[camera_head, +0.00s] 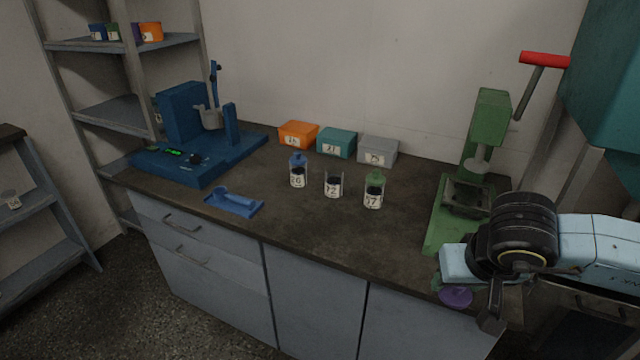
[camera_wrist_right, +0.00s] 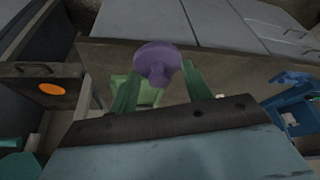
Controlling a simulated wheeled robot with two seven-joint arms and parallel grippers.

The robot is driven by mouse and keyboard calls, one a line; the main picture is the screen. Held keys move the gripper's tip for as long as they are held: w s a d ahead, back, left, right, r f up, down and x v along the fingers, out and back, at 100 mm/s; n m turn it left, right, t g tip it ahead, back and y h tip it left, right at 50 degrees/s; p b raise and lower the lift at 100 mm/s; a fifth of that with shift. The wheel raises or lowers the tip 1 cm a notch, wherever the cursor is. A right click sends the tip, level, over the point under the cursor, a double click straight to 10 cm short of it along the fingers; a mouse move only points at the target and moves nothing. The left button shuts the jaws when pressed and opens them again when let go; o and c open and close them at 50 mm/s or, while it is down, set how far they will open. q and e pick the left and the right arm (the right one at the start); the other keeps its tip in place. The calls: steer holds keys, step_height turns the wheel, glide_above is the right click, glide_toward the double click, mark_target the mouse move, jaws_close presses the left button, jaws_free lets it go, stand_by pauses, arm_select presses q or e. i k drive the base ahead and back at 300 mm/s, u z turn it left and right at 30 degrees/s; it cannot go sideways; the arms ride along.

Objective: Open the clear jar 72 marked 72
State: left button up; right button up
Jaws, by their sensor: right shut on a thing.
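The clear jar marked 72 (camera_head: 333,184) stands upright on the bench between two other jars. No lid shows on it, and dark contents sit inside. My right gripper (camera_wrist_right: 160,72) is away from the jar, at the bench's front right edge. Its green fingers are shut on the stem of a purple lid (camera_wrist_right: 157,54). The lid (camera_head: 456,296) also shows below the gripper in the head view, apart from the jar. My left gripper is not in view.
A blue-topped jar (camera_head: 298,172) and a green-topped jar (camera_head: 374,190) flank jar 72. Orange (camera_head: 298,134), teal (camera_head: 337,143) and grey (camera_head: 378,151) boxes stand behind. A green press (camera_head: 484,140) is at right, a blue machine (camera_head: 190,135) at left. A blue tool (camera_head: 233,202) lies near the front edge.

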mark_target(333, 185)
steer(key=z, duration=0.1)
steer(key=k, duration=0.4)
steer(key=u, duration=1.05)
steer(key=i, duration=1.2)
steer(key=z, duration=0.45)
steer(key=i, duration=0.9)
steer(key=z, duration=0.7)
